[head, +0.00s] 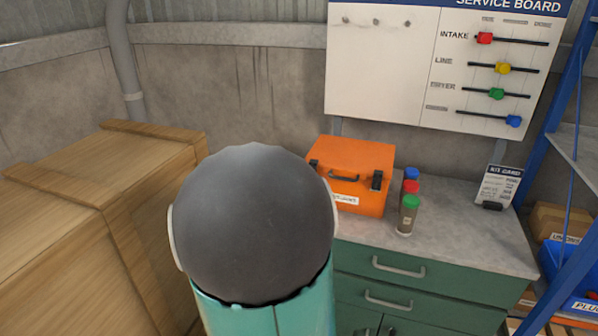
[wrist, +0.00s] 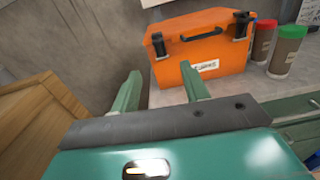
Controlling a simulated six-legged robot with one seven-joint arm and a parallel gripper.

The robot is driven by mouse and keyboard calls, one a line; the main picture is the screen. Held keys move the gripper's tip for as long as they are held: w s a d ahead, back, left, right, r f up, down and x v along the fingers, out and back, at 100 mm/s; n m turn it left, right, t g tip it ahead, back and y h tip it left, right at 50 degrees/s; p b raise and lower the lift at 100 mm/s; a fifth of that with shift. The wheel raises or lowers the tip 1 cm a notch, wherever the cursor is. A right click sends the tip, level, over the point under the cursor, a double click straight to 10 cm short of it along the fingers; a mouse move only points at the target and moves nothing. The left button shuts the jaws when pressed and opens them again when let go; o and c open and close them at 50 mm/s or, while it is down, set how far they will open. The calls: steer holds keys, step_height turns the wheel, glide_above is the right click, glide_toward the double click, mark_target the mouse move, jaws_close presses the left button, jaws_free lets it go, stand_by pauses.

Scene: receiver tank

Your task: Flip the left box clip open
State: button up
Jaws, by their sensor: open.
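The orange box (head: 362,158) stands lid down on the bench top, with a black handle and a white label on its front. In the wrist view the box (wrist: 205,66) is just beyond my gripper (wrist: 164,82). Its left clip (wrist: 158,45) is black and sits at the left of the front, above and between my fingertips in the picture. The right clip (wrist: 242,25) is at the other end. My gripper is open, its two green fingers apart and empty, touching no clip that I can see. My arm hides the gripper in the head view.
Bottles with blue, red and green (head: 410,203) caps stand right of the box. A card (head: 496,187) is farther right on the grey bench (head: 455,222). A large wooden crate (head: 75,215) is at left. The service board (head: 385,60) hangs behind.

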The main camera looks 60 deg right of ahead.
steer(key=w+d, duration=0.2)
steer(key=d, duration=1.1)
steer(key=shift+w+d+n, duration=0.15)
steer(key=shift+d+n, duration=0.15)
steer(key=shift+d, duration=0.1)
steer(key=shift+f, duration=0.1)
steer(key=c, duration=1)
